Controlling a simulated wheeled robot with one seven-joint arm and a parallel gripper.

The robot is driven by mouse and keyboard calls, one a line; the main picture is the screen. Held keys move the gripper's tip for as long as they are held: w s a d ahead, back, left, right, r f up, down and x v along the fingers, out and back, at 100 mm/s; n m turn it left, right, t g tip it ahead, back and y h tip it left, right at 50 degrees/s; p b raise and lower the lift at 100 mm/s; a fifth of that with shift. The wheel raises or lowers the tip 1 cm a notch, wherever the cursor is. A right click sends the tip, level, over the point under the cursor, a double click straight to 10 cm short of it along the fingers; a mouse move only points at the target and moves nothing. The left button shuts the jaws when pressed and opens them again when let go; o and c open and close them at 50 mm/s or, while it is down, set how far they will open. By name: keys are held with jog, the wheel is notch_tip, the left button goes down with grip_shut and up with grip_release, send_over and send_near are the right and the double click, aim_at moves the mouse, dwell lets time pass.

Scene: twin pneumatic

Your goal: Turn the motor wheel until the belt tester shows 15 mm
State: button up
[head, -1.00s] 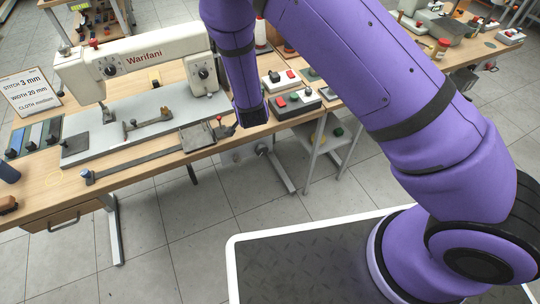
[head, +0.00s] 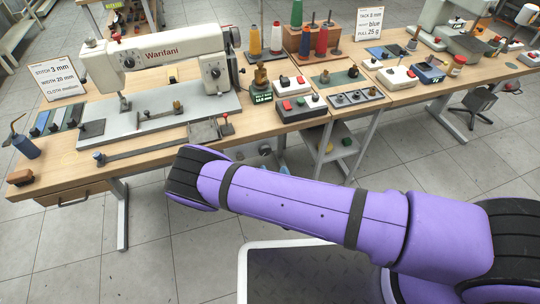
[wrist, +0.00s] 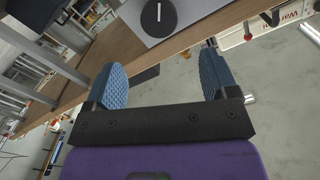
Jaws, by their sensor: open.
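A dark round disc with a pale mark (wrist: 158,18), apparently the motor wheel, sits on a grey housing at the top of the wrist view. My gripper (wrist: 162,68) is open and empty, its two blue pads spread wide. The disc lies beyond the fingertips, roughly between their directions and apart from them. In the head view, the belt tester (head: 262,97) appears to be the small dark device with a green display on the bench; its digits are too small to read surely. The head view hides my gripper behind my arm.
The Warifani sewing machine (head: 160,52) stands on the wooden bench (head: 75,168). A wooden edge crosses the wrist view close beyond the fingers. Switch boxes (head: 300,108) stand right of the machine.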

aim_at(266, 152)
jog(key=shift+y, duration=0.3)
jog(key=x, duration=0.9)
jog(key=shift+w+f, duration=0.3)
jog(key=shift+w, duration=0.15)
jog(key=shift+c, duration=0.5)
jog(key=c, duration=0.8)
jog(key=shift+n, duration=0.3)
jog(key=shift+c, duration=0.2)
